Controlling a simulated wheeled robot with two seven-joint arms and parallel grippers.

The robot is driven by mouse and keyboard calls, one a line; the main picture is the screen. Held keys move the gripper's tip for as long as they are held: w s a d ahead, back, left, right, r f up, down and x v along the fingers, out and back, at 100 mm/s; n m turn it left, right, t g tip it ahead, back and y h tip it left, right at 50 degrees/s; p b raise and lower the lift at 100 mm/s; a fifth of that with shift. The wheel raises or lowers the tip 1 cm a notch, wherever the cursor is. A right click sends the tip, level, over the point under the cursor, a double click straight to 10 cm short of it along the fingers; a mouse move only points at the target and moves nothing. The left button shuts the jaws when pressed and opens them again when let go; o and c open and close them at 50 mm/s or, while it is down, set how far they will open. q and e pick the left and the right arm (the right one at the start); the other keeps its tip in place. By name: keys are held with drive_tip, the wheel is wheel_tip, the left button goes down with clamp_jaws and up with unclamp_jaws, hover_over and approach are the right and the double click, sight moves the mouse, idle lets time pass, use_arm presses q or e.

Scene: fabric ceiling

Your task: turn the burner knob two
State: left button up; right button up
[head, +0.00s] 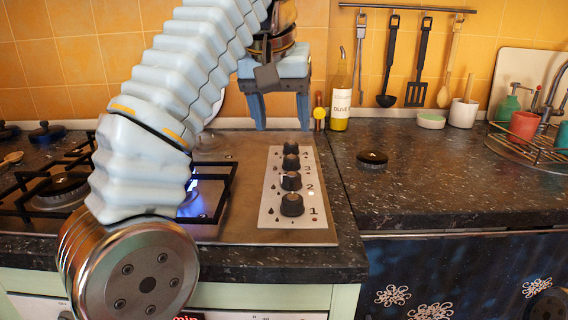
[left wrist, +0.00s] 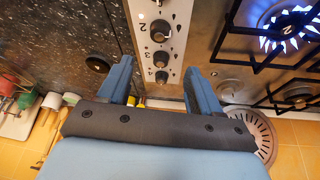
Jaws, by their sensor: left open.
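The burner knob two (head: 291,181) is a black round knob on a pale control strip (head: 270,216), second from the front beside the printed 2. It also shows near the top of the left wrist view (left wrist: 160,31). A small white spot glows by the 2. My left gripper (head: 280,112) is open and empty, fingers pointing down, above and behind the row of knobs. In the left wrist view its fingers (left wrist: 158,68) frame the strip near knobs three and four. Nothing touches knob two. My right gripper is out of view.
A burner (left wrist: 283,30) burns with a blue flame under a black grate, left of the strip in the head view. Knob one (head: 292,204) and knob three (head: 290,162) sit close by. An oil bottle (head: 341,100) stands behind. The dark counter (head: 430,190) at right is mostly clear.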

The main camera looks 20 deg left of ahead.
sight(292, 174)
use_arm(q)
drive_tip(key=b+x, duration=0.1)
drive_tip(key=x, duration=1.2)
drive_tip(key=shift+d+f, duration=0.15)
drive_tip(key=shift+f, duration=0.05)
drive_tip(key=shift+c, duration=0.3)
drive_tip(key=c, duration=1)
